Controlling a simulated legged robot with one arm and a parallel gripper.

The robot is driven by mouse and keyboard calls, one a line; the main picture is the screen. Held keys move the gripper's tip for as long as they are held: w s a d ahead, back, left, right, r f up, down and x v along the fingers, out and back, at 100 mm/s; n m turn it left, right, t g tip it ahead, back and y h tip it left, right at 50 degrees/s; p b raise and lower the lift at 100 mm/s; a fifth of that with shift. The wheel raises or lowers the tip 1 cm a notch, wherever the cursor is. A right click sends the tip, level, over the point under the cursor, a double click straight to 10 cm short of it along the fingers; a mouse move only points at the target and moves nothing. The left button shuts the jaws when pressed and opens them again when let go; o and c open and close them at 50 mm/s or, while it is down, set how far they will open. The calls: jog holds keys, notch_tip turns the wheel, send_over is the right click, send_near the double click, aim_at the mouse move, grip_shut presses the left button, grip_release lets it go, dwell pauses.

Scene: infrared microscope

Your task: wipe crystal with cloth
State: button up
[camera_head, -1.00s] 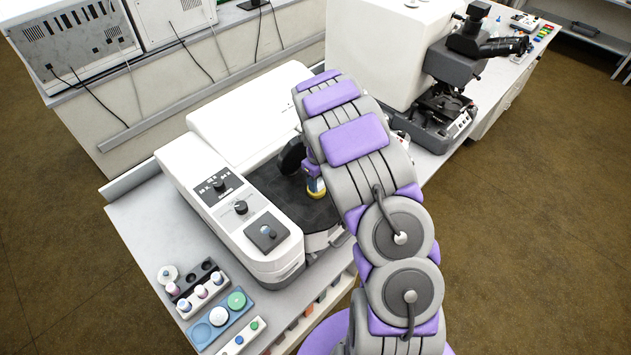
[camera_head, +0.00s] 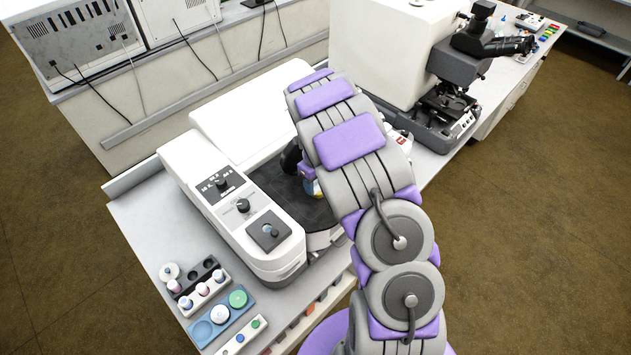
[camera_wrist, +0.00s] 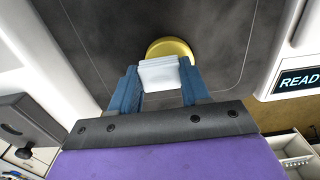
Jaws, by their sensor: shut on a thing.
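In the wrist view my gripper (camera_wrist: 160,84) is shut on a folded white cloth (camera_wrist: 160,72) between its blue fingers. The cloth is over the near part of a round, gold-coloured piece (camera_wrist: 170,47) on the dark platform (camera_wrist: 230,40); I cannot tell whether they touch. No separate crystal can be made out, and the cloth hides part of the round piece.
The white instrument (camera_head: 205,185) with knobs stands left of my arm. Vial racks (camera_head: 205,290) and a blue tray (camera_head: 205,331) are at the bench's front left. A microscope (camera_head: 447,100) stands at the back right. In the wrist view a lit display (camera_wrist: 300,80) is at the right.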

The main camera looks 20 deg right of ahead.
jog(key=shift+w+d, duration=0.1)
jog(key=shift+d, duration=0.55)
jog(key=shift+w+d, duration=0.2)
jog(key=shift+d, duration=0.1)
jog(key=shift+s+a, duration=0.1)
jog(key=shift+a, duration=0.1)
jog(key=shift+s+a, duration=0.25)
jog(key=shift+a, duration=0.45)
jog(key=shift+w+d+f, duration=0.1)
jog(key=shift+w+d, duration=0.05)
jog(key=shift+d, duration=0.3)
jog(key=shift+r, duration=0.35)
jog(key=shift+r+p, duration=0.8)
jog(key=shift+r, duration=1.9)
